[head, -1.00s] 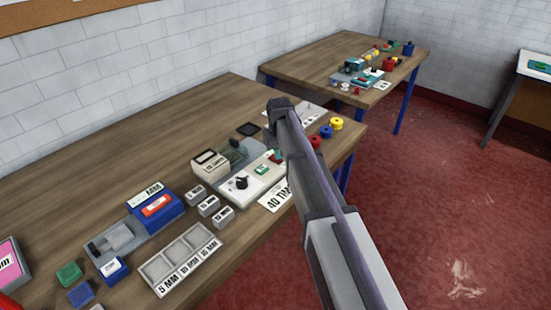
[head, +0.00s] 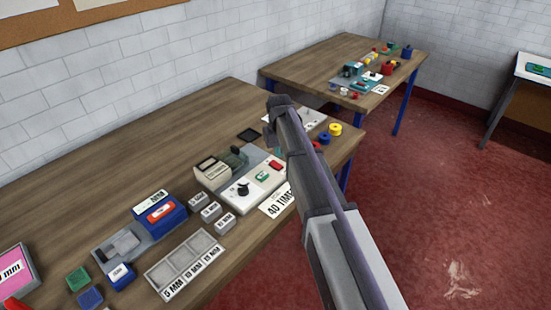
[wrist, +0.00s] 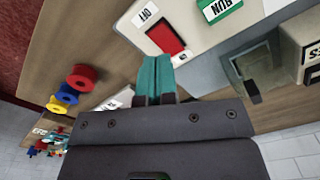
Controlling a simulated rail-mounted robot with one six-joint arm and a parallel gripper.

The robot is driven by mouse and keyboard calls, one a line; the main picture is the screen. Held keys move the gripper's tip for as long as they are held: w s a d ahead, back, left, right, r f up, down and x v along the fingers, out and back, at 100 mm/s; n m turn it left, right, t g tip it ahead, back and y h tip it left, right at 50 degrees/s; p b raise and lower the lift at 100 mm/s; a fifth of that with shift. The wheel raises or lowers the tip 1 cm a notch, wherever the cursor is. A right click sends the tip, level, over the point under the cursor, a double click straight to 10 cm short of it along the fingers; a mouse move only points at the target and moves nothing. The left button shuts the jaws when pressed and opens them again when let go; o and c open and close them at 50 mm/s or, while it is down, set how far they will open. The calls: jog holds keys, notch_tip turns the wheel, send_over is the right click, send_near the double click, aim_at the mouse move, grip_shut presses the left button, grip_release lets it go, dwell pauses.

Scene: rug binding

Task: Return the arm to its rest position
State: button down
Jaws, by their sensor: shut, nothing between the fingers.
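My arm reaches across the right end of the near bench in the head view. In the wrist view my gripper (wrist: 155,78) shows its teal fingers together with nothing between them. My arm hides most of the gripper there.
The near bench (head: 130,140) holds a labelled tray (head: 183,262), several grey blocks (head: 211,211) and a blue device (head: 160,222). Red, blue and yellow spools (head: 335,129) stand right of my arm. A second bench (head: 310,68) is behind. Red floor (head: 440,200) is clear at right.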

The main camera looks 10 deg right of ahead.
notch_tip(320, 180, up, 2)
jog(key=shift+r+p, duration=0.1)
jog(key=shift+p, duration=0.6)
jog(key=shift+s, duration=0.2)
jog(key=s+m, duration=0.1)
jog(key=s, duration=2.6)
jog(key=shift+m, duration=0.3)
jog(key=shift+s, duration=0.1)
